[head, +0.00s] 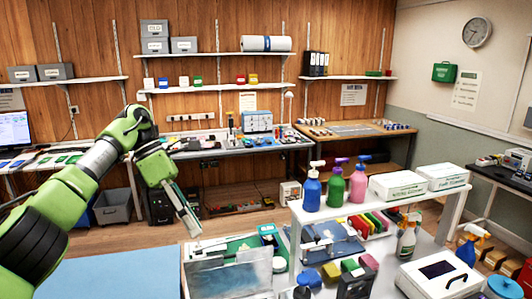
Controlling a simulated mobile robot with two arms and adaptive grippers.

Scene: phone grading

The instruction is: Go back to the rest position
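My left arm, green with a grey band, comes in from the left, rises and bends downward. My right gripper is not in view.
A raised white shelf at right bears a blue bottle (312,192), a green bottle (335,190), a pink bottle (357,186) and glove boxes (398,185). A clear-lidded bin (230,275) stands below my gripper.

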